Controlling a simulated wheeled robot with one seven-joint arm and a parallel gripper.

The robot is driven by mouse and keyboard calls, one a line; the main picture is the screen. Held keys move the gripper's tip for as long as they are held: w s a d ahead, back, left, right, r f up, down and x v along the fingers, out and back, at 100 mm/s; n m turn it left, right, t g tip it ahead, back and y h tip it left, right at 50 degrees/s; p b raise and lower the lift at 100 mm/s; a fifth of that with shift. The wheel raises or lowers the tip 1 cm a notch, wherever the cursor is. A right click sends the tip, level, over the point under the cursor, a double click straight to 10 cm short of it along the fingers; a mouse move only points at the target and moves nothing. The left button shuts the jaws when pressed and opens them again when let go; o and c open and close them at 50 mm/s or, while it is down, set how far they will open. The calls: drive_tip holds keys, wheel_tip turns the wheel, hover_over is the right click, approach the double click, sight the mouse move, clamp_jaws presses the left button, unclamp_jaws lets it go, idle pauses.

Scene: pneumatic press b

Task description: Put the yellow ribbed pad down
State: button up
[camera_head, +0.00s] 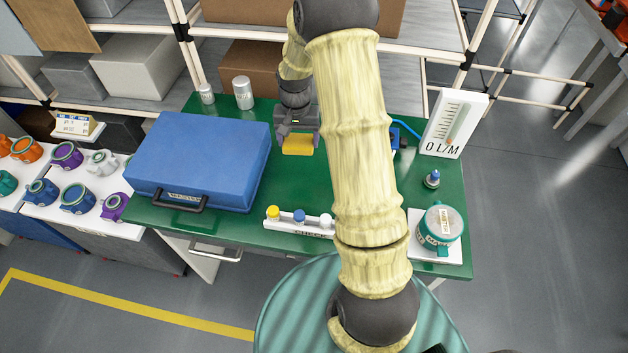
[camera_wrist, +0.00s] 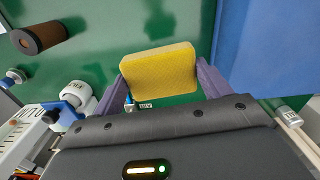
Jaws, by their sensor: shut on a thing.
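The yellow ribbed pad (camera_head: 298,145) is in my gripper (camera_head: 297,128), over the green table (camera_head: 300,182) to the right of the blue case. In the wrist view the pad (camera_wrist: 158,68) sits between the two purple fingers of my gripper (camera_wrist: 163,82), one along each side. The fingers are shut on it. Green surface shows beyond the pad, with dark shadow patches on it. I cannot tell whether the pad touches the table. No ribs can be made out on the face that shows.
The blue case (camera_head: 200,155) fills the table's left side. A white rack (camera_head: 300,222) with coloured caps lies at the front edge. A flow gauge (camera_head: 454,125) and a teal-and-grey canister (camera_head: 440,228) stand at the right. A brown cylinder (camera_wrist: 40,36) shows in the wrist view.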

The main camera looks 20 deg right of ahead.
sight(312, 142)
drive_tip(key=shift+m, duration=0.6)
drive_tip(key=s+d+f+b, duration=0.1)
drive_tip(key=d+f, duration=0.1)
drive_tip(key=d, duration=0.1)
drive_tip(key=shift+s+d+f+b, duration=0.1)
drive_tip(key=shift+s+f+b, duration=0.15)
drive_tip(key=shift+s+b, duration=0.15)
drive_tip(key=shift+s+d, duration=0.15)
drive_tip(key=shift+d, duration=0.3)
drive_tip(key=shift+s, duration=0.1)
wheel_tip(312, 142, down, 6)
drive_tip(key=shift+a+r+p, duration=0.1)
drive_tip(key=shift+p, duration=0.6)
drive_tip(key=shift+f+p, duration=0.45)
drive_tip(key=shift+f, duration=1.6)
